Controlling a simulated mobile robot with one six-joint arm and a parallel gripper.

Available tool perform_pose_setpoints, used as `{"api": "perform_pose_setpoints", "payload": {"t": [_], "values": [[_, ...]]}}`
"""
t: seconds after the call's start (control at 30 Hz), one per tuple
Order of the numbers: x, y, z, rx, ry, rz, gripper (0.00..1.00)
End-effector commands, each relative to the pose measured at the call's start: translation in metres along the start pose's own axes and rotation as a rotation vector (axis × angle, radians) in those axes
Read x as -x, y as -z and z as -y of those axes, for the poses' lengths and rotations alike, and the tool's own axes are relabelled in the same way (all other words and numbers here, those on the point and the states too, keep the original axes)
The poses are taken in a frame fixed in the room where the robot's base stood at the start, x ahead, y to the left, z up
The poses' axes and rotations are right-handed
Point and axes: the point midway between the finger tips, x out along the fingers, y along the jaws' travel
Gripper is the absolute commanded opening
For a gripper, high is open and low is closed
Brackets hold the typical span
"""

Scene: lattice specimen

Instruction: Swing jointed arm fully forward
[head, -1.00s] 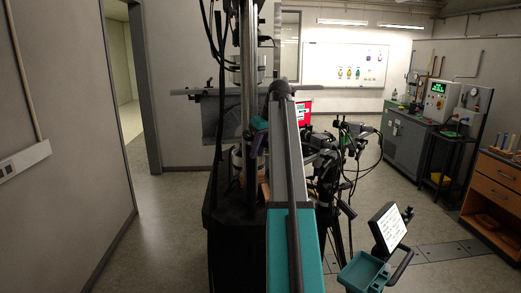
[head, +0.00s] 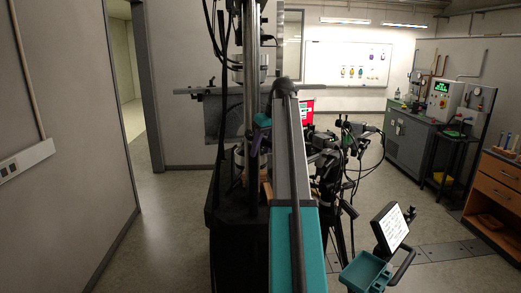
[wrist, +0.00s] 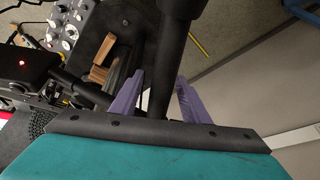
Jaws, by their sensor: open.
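My gripper (wrist: 159,78) is open, with its two purple fingers apart. In the wrist view a black rod (wrist: 165,70) runs down between the fingers, and I cannot tell whether either finger touches it. The rod joins a thicker black cylinder (wrist: 182,8) above; this may be the jointed arm, but I cannot tell for sure. In the head view a little purple of my gripper (head: 261,121) shows beside the shiny upright column (head: 250,70) of the test machine. My own arm hides much of the machine there.
The machine's black base (head: 228,235) stands left of my arm. A cluster of black jointed stands and cameras (head: 335,160) is close on the right. A teal tray with a tilted white screen (head: 390,228) is at front right. Wooden blocks (wrist: 103,58) show near the gripper. Floor is clear at left.

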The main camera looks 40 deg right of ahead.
Motion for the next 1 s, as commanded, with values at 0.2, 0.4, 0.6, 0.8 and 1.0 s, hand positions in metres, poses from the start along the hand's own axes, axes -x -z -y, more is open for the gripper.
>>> {"api": "perform_pose_setpoints", "payload": {"t": [0.2, 0.4, 0.6, 0.8, 1.0], "values": [[0.013, 0.001, 0.000, 0.000, 0.000, -0.001, 0.42], [0.024, 0.001, 0.000, 0.000, 0.000, 0.000, 0.42], [0.034, 0.001, 0.000, 0.000, 0.000, 0.000, 0.42], [0.045, 0.001, 0.000, 0.000, 0.000, 0.000, 0.42], [0.052, 0.000, 0.000, 0.001, 0.000, 0.000, 0.42]]}}
